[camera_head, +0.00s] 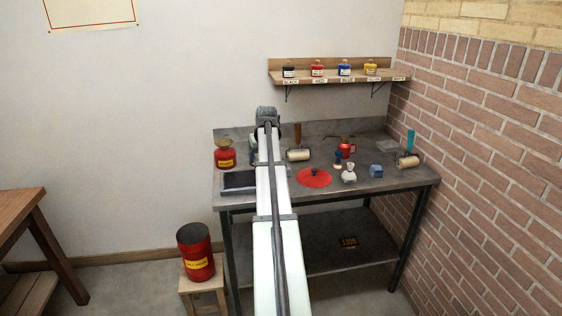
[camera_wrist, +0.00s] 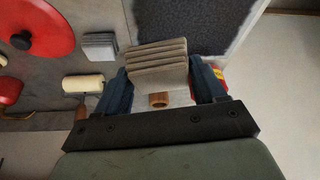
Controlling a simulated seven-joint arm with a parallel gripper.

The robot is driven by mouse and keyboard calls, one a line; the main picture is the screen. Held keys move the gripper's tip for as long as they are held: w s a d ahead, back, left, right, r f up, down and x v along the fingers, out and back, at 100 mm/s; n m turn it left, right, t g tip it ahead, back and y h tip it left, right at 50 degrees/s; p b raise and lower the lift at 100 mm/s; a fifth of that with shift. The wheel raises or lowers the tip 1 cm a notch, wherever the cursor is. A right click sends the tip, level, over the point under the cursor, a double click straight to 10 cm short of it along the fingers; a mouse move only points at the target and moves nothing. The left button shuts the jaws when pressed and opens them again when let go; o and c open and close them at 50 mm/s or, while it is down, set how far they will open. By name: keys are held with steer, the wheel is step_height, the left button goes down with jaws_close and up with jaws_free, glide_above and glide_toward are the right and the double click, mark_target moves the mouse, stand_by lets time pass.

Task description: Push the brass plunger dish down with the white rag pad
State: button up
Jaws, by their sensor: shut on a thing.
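My gripper (camera_wrist: 160,72) is shut on the folded rag pad (camera_wrist: 158,65), a pale stack of several layers between its two dark blue fingers. The pad is above the table; its exact height is unclear. In the head view my gripper's end is mostly hidden behind my arm, and the pad cannot be made out. The brass plunger dish (camera_head: 223,143) tops a red can (camera_head: 225,158) with a yellow label at the table's left back. In the wrist view the red can (camera_wrist: 221,76) shows only in part beside the right finger, and its dish is not clearly seen.
A dark slab (camera_head: 240,181) lies at the table's front left. A grey folded stack (camera_wrist: 100,45) lies near the slab.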

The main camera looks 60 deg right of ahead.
steer(key=w+d+r+n, duration=0.1)
steer(key=w+r, duration=0.1)
steer(key=w, duration=0.7)
steer(key=w+d+r+n, duration=0.1)
steer(key=w+r, duration=0.2)
steer(key=w, duration=0.5)
step_height(320, 180, up, 3)
steer(key=n+t+y, duration=0.1)
steer(key=n+y, duration=0.1)
steer(key=n, duration=0.2)
glide_above(222, 142)
steer(key=shift+s+f+n+y, duration=0.25)
steer(key=shift+s+n+y, duration=0.2)
steer(key=shift+n, duration=0.35)
steer(key=shift+f, duration=0.1)
steer(key=shift+s+f, duration=0.1)
steer(key=shift+f, duration=2.8)
steer(key=shift+f, duration=1.2)
steer(key=shift+r, duration=3.55)
